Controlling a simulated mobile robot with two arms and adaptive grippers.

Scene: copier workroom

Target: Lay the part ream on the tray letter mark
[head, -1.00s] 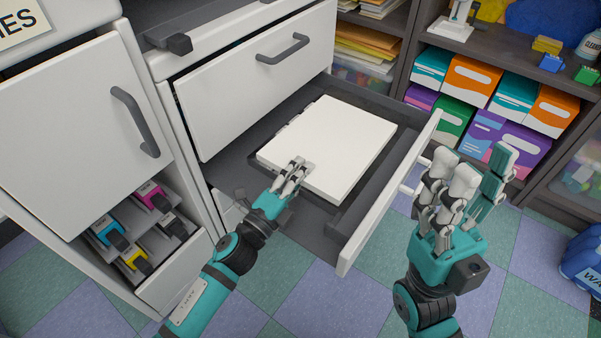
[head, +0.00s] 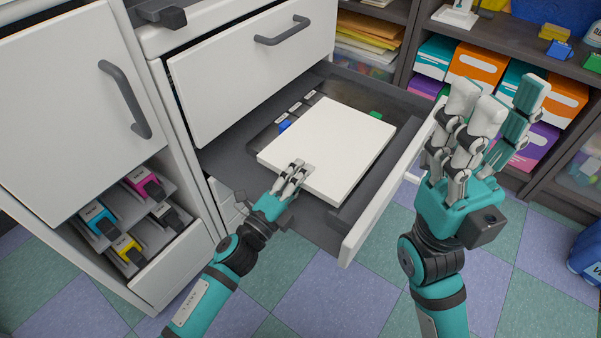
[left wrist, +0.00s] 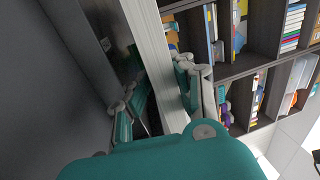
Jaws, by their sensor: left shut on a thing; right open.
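The ream (head: 335,145) is a thick white stack of paper in the open drawer in the head view. My left gripper (head: 295,172) is shut on its near left edge. In the left wrist view the ream (left wrist: 152,55) shows as a pale slab between the fingers. The dark tray floor (head: 270,136) shows behind and left of the ream, with several small labels (head: 295,107), a blue tab (head: 284,125) and a green tab (head: 376,115). The label text is too small to read. My right gripper (head: 492,105) is open and empty, right of the drawer.
The drawer's white front (head: 385,195) stands between the ream and my right arm. A closed drawer (head: 250,85) is above. Shelves with boxes (head: 478,68) stand behind at right.

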